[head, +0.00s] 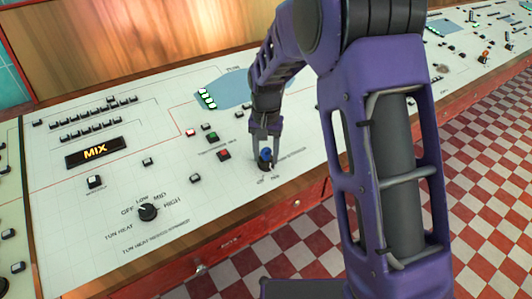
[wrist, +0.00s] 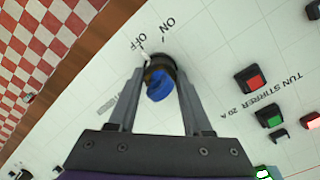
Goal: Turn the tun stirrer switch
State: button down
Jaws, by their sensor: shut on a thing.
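The tun stirrer switch (wrist: 157,84) is a blue knob on a dark round base, with OFF and ON printed beside it in the wrist view. In the wrist view a white mark on the knob's edge lies near OFF. My gripper (wrist: 160,80) is shut on the knob, one finger on each side. In the head view the knob (head: 265,157) shows between the fingertips of my gripper (head: 265,160), near the panel's front edge. The fingers partly cover the knob's base.
A red button (wrist: 253,83) and a green button (wrist: 270,119) sit beside the TUN STIRRER 20 A label. The checkered floor lies beyond the panel's front edge.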

dwell(0.5)
jog(key=shift+c, duration=1.7)
grip_release()
notch_tip(320, 180, up, 18)
jog(key=p, duration=0.2)
jog(key=shift+f, duration=0.25)
